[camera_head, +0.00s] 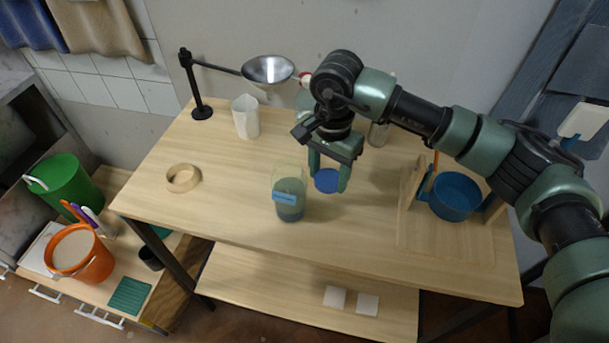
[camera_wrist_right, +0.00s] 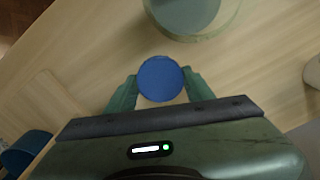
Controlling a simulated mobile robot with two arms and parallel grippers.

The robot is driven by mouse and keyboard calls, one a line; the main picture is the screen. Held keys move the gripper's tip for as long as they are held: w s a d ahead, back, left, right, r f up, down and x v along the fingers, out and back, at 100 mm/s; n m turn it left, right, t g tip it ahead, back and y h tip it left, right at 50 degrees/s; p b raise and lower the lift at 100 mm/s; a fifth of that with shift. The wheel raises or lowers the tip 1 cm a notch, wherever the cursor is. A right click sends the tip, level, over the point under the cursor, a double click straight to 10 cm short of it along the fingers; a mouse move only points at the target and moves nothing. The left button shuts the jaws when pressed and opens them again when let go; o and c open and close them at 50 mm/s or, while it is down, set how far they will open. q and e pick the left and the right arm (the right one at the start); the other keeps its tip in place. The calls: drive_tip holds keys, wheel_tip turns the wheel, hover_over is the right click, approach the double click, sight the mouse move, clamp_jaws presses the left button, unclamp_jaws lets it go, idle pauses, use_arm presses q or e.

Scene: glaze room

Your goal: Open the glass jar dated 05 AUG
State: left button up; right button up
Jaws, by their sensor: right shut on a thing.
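A glass jar (camera_head: 289,198) stands upright on the wooden table, with blue-green contents and a blue label too small to read. Its top looks uncovered. In the right wrist view the jar (camera_wrist_right: 228,22) shows from above at the top edge, with its round rim cut off. My right gripper (camera_head: 328,184) points down just right of the jar, shut on a round blue lid (camera_head: 327,180). The lid sits between both fingertips, apart from the jar, and it also shows in the right wrist view (camera_wrist_right: 161,78). My left gripper is out of view.
A wooden ring (camera_head: 183,187) lies on the left of the table (camera_head: 235,215). A white beaker (camera_head: 245,117) and a lamp (camera_head: 268,69) stand at the back. A blue pot (camera_head: 455,198) stands at the right by a wooden stand. The table's left front is clear.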

drive_tip(key=a+f, duration=0.1)
drive_tip(key=w+a+f+p, duration=0.1)
drive_tip(key=a, duration=0.1)
drive_tip(key=a+f, duration=0.1)
drive_tip(key=a, duration=0.1)
drive_tip(key=shift+w+f, duration=0.25)
drive_tip(key=shift+w, duration=0.1)
drive_tip(key=shift+d, duration=0.1)
drive_tip(key=shift+f, duration=0.2)
drive_tip(key=o, duration=1.5)
drive_tip(key=shift+o, duration=0.2)
drive_tip(key=shift+r, duration=0.1)
